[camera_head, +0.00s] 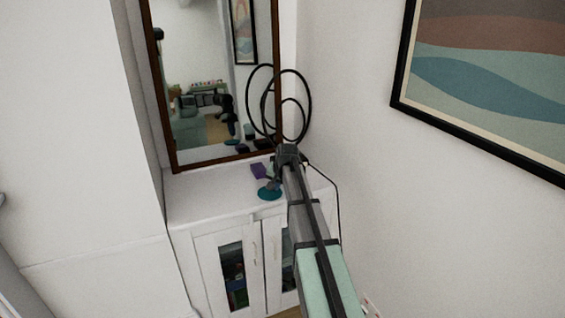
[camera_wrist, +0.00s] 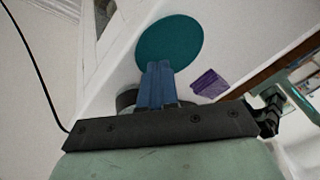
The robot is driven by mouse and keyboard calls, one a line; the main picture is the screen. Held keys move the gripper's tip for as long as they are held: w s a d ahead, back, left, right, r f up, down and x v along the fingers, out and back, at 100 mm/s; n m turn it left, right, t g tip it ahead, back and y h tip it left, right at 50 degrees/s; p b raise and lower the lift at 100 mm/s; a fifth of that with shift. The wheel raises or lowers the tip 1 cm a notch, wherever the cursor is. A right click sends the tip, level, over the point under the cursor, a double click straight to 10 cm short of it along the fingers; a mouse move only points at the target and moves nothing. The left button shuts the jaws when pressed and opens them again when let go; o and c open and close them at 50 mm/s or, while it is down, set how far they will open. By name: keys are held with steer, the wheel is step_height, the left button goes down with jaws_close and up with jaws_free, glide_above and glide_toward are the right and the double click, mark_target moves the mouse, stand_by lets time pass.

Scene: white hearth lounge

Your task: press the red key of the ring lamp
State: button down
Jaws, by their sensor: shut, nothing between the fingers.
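The ring lamp (camera_head: 309,105) stands at the back of a white cabinet, a set of thin black rings in front of the mirror. Its base is mostly hidden behind my arm. I cannot make out its red key in either view. My gripper (camera_head: 272,183) is over the cabinet top, left of the lamp. In the wrist view its blue fingers (camera_wrist: 157,70) are together and empty, overlapping a flat teal disc (camera_wrist: 172,38). A dark rounded part (camera_wrist: 125,100) shows beside the fingers; I cannot tell what it is.
The teal disc (camera_head: 269,194) lies on the cabinet top (camera_head: 205,192) near its front edge. A purple block (camera_head: 258,170) is behind it; it also shows in the wrist view (camera_wrist: 208,83). The framed mirror (camera_head: 210,80) is behind. The cabinet top's left part is clear.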

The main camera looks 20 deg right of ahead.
steer(key=w+d+r+t, duration=0.2)
steer(key=w+d+r, duration=0.3)
steer(key=w, duration=0.4)
steer(key=w+d+r+t, duration=0.2)
steer(key=w+d+r, duration=0.4)
steer(key=w, duration=0.3)
steer(key=shift+w+d+r+y, duration=0.15)
steer(key=shift+w+d+y, duration=0.05)
steer(key=shift+w+y, duration=0.2)
steer(key=shift+f, duration=4.4)
steer(key=shift+f, duration=0.15)
steer(key=shift+f, duration=0.3)
steer(key=shift+f, duration=0.4)
steer(key=shift+r, duration=0.85)
